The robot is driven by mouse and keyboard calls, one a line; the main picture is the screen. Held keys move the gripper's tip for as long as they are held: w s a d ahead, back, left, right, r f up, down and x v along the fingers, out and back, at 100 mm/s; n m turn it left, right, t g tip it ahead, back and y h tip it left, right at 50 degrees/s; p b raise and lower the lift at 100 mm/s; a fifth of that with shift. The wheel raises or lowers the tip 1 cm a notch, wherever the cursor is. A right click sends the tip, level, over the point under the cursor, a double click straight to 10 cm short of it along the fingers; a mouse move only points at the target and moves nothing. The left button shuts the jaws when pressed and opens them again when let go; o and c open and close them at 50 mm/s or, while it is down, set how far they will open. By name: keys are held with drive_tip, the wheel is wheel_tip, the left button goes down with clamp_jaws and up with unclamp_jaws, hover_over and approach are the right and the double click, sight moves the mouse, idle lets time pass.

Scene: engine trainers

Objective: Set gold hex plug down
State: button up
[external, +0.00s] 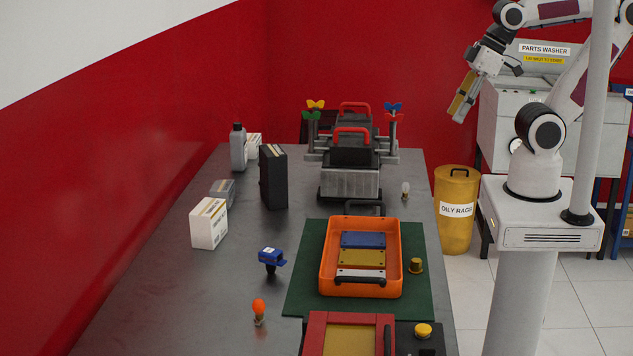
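A gold plug-like piece (415,266), which looks like the hex plug, stands upright on the green mat (304,275), just right of the orange tray (326,262). My gripper (459,106) is raised high at the upper right, beyond the bench's right edge and well away from the plug. Its fingers point down and left, with tan-gold surfaces along them. I cannot tell whether they are open or shut, or whether something is between them.
The tray holds blue, gold and white bars. A red-framed box (316,335) and a yellow knob (423,331) are in front. An engine block (349,183) stands behind. A small bulb (405,190) stands right of it. A yellow rag bin (456,235) stands beside the bench.

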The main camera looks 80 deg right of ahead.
drive_tip(key=s+a+f+n+g+y, duration=0.15)
drive_tip(key=a+f, duration=0.45)
drive_tip(key=a, duration=0.7)
drive_tip(key=s+a+f+g+y, duration=0.1)
drive_tip(key=s+a+f+y, duration=0.15)
drive_tip(key=a+f, duration=0.75)
drive_tip(key=s+a+f+n+g+y, duration=0.1)
drive_tip(key=s+a+f, duration=0.2)
drive_tip(key=a, duration=1.3)
drive_tip(key=w+d+f+m+t+h, duration=0.2)
drive_tip(key=w+f+m+t+h, duration=0.1)
drive_tip(key=w+f+t, duration=0.15)
drive_tip(key=w+d+r+t+h, duration=0.1)
drive_tip(key=w+d, duration=0.1)
drive_tip(key=w+d+r+m+h, duration=0.1)
drive_tip(key=w+d, duration=0.1)
drive_tip(key=d, duration=0.1)
drive_tip(key=w+d+m+t+h, duration=0.1)
drive_tip(key=w+d, duration=0.1)
drive_tip(key=shift+w+d+r+m+t+h, duration=0.25)
drive_tip(key=shift+w+d+r+t+h, duration=0.05)
drive_tip(key=shift+w+d+r+h, duration=0.1)
drive_tip(key=shift+w+r, duration=0.1)
drive_tip(key=shift+w, duration=0.1)
